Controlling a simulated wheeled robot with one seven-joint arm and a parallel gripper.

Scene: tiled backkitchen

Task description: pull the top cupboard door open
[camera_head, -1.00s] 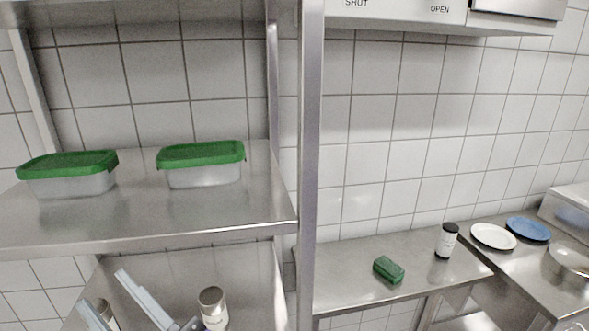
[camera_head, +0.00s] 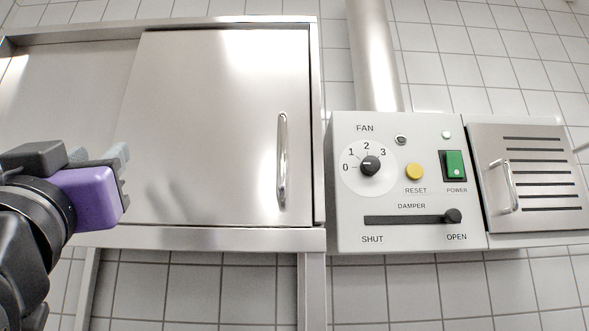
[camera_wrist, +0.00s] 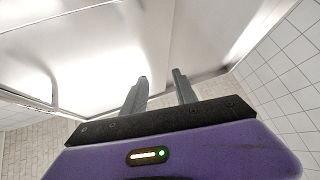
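The top cupboard door (camera_head: 215,125) is a plain steel panel at the upper left of the head view, and it looks shut. Its upright bar handle (camera_head: 282,158) is near its right edge. My gripper (camera_head: 124,172) is in front of the cupboard's left part, well left of the handle and apart from it. In the wrist view my gripper (camera_wrist: 160,76) has its two grey fingers spread with nothing between them. Bright steel surfaces lie beyond the fingertips. A curved bar at the left of that view (camera_wrist: 54,92) looks like the handle.
A white fan control box (camera_head: 410,180) with dial, buttons and damper slider hangs right of the cupboard. A slotted steel door (camera_head: 530,178) with its own handle is farther right. A round duct (camera_head: 374,55) rises above the box. The space before the handle is clear.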

